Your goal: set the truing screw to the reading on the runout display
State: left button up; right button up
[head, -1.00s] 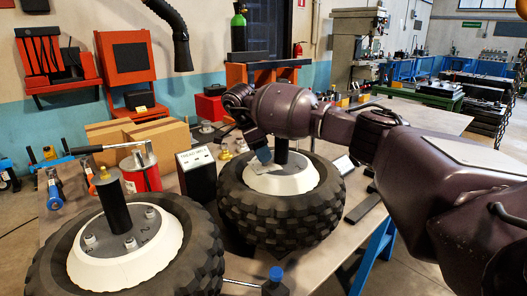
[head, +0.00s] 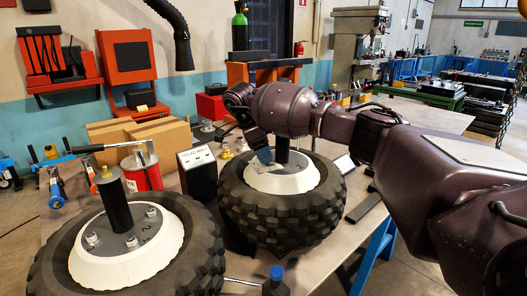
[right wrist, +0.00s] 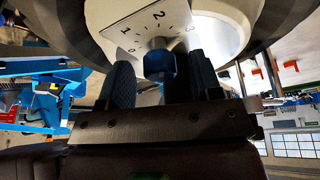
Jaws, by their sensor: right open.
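The truing screw shows in the right wrist view as a blue knob (right wrist: 160,62) on a grey shaft, in front of a white dial plate (right wrist: 130,28) marked 0, 1, 2 and 3. The pointer reading is not clear. My right gripper (right wrist: 160,82) is open, with its fingers on either side of the knob; I cannot tell whether they touch it. In the head view my right gripper (head: 262,150) is over the white hub of the far wheel (head: 285,210) and hides the screw.
A second wheel (head: 195,262) lies at the front left, with a black post. A red can (head: 146,172) and cardboard boxes (head: 150,134) are behind. A dark blue-topped piece (head: 276,276) is at the bottom.

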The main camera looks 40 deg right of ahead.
jog(key=p+v, duration=0.1)
jog(key=v, duration=0.9)
jog(key=shift+a+r, duration=0.2)
jog(key=shift+r, duration=0.15)
jog(key=shift+w, duration=0.1)
